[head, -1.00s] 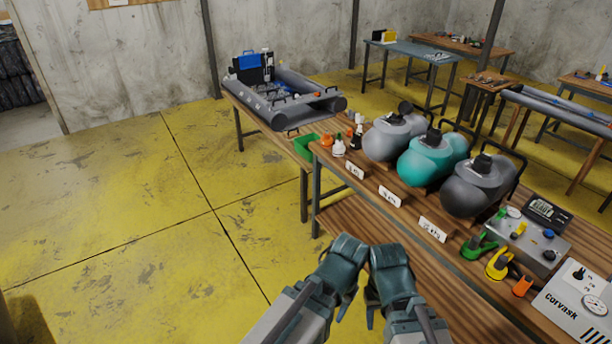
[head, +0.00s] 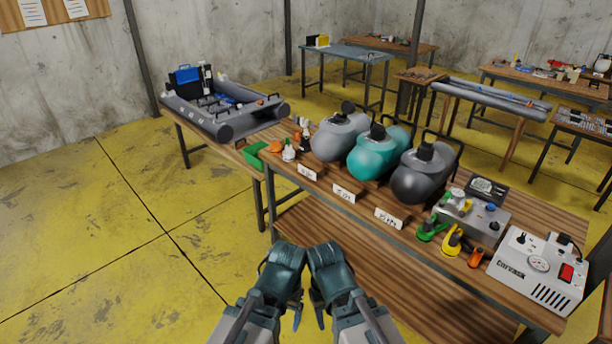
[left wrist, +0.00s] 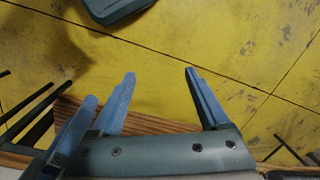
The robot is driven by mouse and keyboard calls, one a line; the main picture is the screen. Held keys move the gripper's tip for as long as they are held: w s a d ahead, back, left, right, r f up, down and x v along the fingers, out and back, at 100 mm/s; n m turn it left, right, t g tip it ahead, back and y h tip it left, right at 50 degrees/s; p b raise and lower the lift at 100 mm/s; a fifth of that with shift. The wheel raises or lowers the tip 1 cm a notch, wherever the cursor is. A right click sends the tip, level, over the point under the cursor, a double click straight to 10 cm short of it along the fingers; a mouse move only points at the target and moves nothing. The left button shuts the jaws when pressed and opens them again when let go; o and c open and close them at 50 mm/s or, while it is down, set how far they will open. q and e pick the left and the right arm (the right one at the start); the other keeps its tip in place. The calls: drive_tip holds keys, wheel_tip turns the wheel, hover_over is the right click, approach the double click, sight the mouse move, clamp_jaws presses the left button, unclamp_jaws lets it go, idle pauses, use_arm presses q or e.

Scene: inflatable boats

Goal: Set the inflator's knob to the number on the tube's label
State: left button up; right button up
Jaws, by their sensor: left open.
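The white inflator (head: 540,280), marked "Corvask", stands at the right end of the near bench. A round gauge, a red switch and a small black knob (head: 521,238) show on it; the knob's setting is too small to read. Grey, teal and dark tubes (head: 372,158) sit on the bench behind white labels (head: 344,193), whose writing I cannot read. My left gripper (head: 281,285) is open and empty in front of the bench; its spread fingers show in the left wrist view (left wrist: 160,78). My right gripper (head: 330,285) is beside it, its jaws unclear.
A grey metal unit (head: 478,222) with coloured fittings stands left of the inflator, with green, yellow and orange pieces (head: 453,240) in front. A grey inflatable boat (head: 222,112) lies on the back left table. Yellow floor (head: 90,230) is clear at left.

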use_arm(q)
drive_tip(key=shift+r, duration=0.25)
drive_tip(key=c, duration=0.4)
wheel_tip(320, 180, up, 5)
drive_tip(key=p, duration=0.5)
drive_tip(key=shift+c, duration=0.3)
drive_tip(key=shift+f, duration=0.25)
